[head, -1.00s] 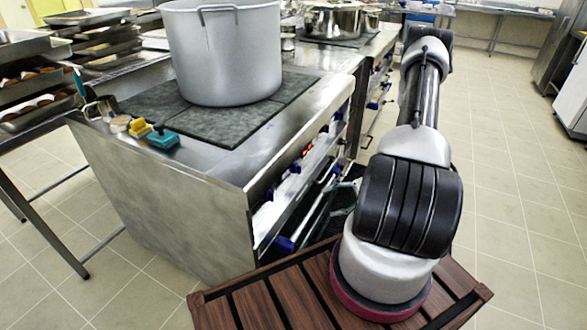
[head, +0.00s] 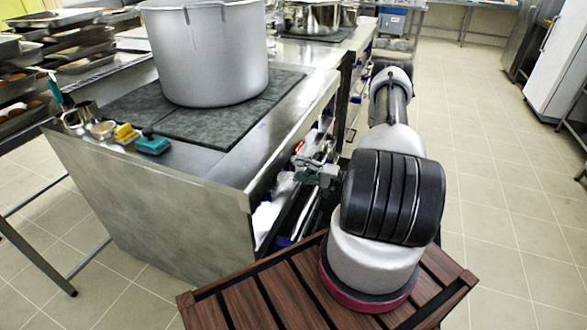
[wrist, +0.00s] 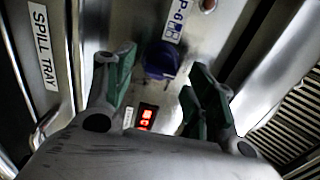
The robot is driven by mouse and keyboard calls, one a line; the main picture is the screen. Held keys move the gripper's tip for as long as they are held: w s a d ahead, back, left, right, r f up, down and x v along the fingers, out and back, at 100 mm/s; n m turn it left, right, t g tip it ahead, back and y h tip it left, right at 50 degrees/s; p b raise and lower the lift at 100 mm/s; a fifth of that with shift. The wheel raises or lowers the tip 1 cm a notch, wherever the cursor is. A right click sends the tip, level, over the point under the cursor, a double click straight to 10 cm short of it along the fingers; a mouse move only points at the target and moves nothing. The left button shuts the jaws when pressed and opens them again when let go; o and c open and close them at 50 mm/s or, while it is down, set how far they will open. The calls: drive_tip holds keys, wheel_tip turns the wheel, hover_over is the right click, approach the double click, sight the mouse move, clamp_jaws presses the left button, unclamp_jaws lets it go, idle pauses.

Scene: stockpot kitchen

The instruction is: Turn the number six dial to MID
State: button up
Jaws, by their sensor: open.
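In the wrist view a dark blue dial (wrist: 162,60) sits on the steel front panel, right beside a white label (wrist: 175,20) that reads P-6. My gripper (wrist: 162,62) is open. Its two green-padded fingers stand on either side of the dial, with a gap visible at each side. I cannot tell how deep the fingers reach. The dial's pointer and any MID mark cannot be made out. In the head view my gripper (head: 318,172) is at the front of the cooking station, and the dial is hidden there.
A lit red display (wrist: 146,117) is below the dial. A SPILL TRAY label (wrist: 38,45) is at the left. In the head view a large stockpot (head: 210,60) stands on the dark cooktop (head: 215,128). Open tiled floor (head: 490,190) lies to the right.

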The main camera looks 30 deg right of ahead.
sight(295, 168)
drive_tip(key=shift+x, duration=1.55)
drive_tip(key=c, duration=1)
